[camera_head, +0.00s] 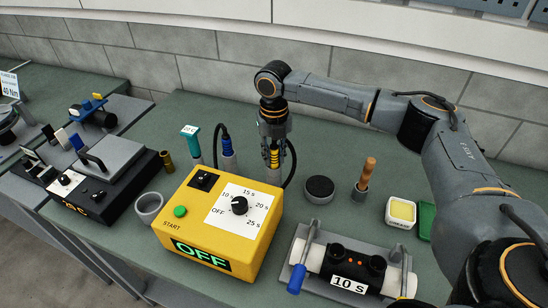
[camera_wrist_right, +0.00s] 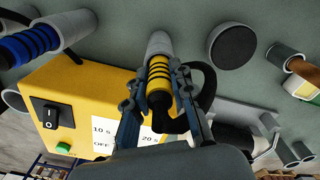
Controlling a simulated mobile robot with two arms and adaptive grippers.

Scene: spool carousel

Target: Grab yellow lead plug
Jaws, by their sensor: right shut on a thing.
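The yellow lead plug (camera_head: 274,158), banded yellow and black, stands upright behind the yellow control box. In the right wrist view the yellow plug (camera_wrist_right: 159,76) sits between my two fingers, its far end at a grey holder (camera_wrist_right: 160,43). My right gripper (camera_head: 272,140) comes down on it from above. The right gripper (camera_wrist_right: 160,85) is shut on the plug. A black cable loops from the plug. My left gripper is not in view.
The blue lead plug (camera_head: 228,146) stands just left in a grey holder. The yellow box (camera_head: 190,228) with dial and OFF display is in front. A black puck (camera_head: 319,187), a wooden-handled tool (camera_head: 367,174) and a clamped black fixture (camera_head: 352,265) lie to the right.

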